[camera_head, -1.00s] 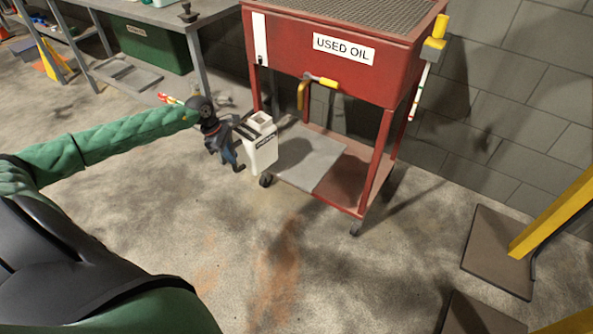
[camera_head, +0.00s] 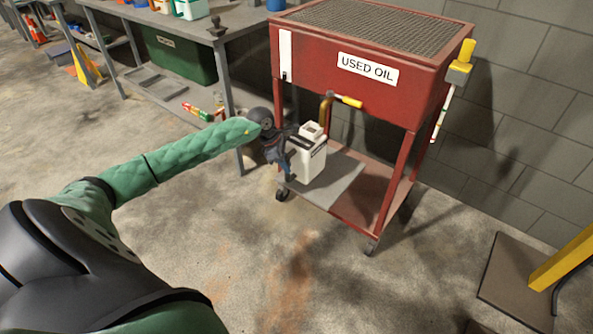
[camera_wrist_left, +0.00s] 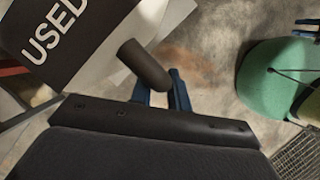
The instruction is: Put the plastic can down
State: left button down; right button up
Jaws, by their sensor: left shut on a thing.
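The white plastic can (camera_head: 309,160) with a dark label band hangs upright at my left gripper (camera_head: 287,152), in front of the lower left of the red cart. My left gripper is on its left side. In the left wrist view the fingers (camera_wrist_left: 163,90) are shut around a dark round bar, which looks like the can's handle (camera_wrist_left: 145,65). The can's black label (camera_wrist_left: 60,30) reads "USED". The can overlaps the grey sheet on the cart's lower shelf (camera_head: 335,187); I cannot tell whether it touches it. My right gripper is not in view.
The red "USED OIL" cart (camera_head: 360,85) has legs and casters, with a yellow-handled valve (camera_head: 345,101) just above the can. A workbench (camera_head: 175,20) stands behind left. A yellow post (camera_head: 565,255) is at right. The front floor is clear.

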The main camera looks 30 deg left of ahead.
aim_at(297, 171)
pick_arm(q)
jog(key=shift+w+d+r, duration=0.1)
jog(key=shift+w+d, duration=0.35)
jog(key=shift+d, duration=0.35)
jog(key=shift+w+d, duration=0.45)
jog(key=shift+d, duration=0.3)
notch_tip(297, 171, down, 3)
jog(key=shift+d+f+p, duration=0.1)
jog(key=shift+p, duration=0.3)
jog(key=shift+f, duration=0.2)
jog(key=c, duration=1.3)
grip_release()
jog(key=shift+f, duration=0.1)
jog(key=shift+c, duration=0.2)
